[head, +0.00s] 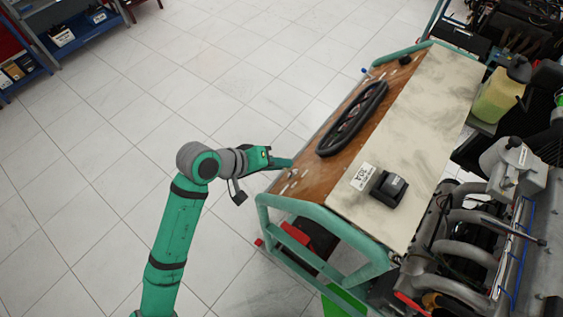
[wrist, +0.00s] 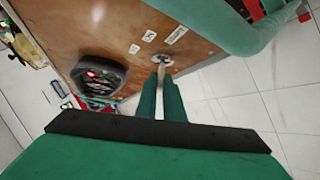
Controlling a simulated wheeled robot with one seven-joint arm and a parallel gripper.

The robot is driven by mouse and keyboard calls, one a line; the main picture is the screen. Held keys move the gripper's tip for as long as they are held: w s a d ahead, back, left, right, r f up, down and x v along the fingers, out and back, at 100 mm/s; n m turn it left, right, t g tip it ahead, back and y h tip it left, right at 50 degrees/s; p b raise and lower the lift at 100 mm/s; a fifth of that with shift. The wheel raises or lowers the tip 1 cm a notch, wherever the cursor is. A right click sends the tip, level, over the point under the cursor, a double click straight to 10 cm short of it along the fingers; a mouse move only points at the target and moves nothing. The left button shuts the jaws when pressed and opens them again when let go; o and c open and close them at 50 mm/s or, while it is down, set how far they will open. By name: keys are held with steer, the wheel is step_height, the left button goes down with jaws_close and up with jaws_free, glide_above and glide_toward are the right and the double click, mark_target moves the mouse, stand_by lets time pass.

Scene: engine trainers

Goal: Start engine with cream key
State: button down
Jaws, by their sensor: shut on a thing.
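My gripper (head: 290,163) is at the near left part of the brown wooden panel of the engine trainer. In the wrist view its two green fingers (wrist: 160,98) are shut on the cream key (wrist: 160,79), which shows as a thin pale strip between them. The key points at the round ignition switch (wrist: 163,59) on the brown panel (wrist: 120,30). Its far end meets the switch in the picture, but I cannot tell how deep it sits or whether it is turned. The key and switch are not clear in the head view.
A black oval-rimmed fitting (head: 352,118) is on the panel; a dark round one with a red light (wrist: 98,76) shows in the wrist view. A green tube frame (head: 300,211) edges the stand. Engine parts (head: 470,235) are at right. Tiled floor at left is clear.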

steer(key=shift+m+h, duration=0.4)
steer(key=shift+f, duration=0.1)
steer(key=c, duration=1.9)
jaws_free()
steer(key=shift+o, duration=0.2)
steer(key=v, duration=1)
steer(key=shift+s+a+r, duration=0.15)
steer(key=shift+a+r, duration=0.05)
steer(key=shift+r, duration=0.1)
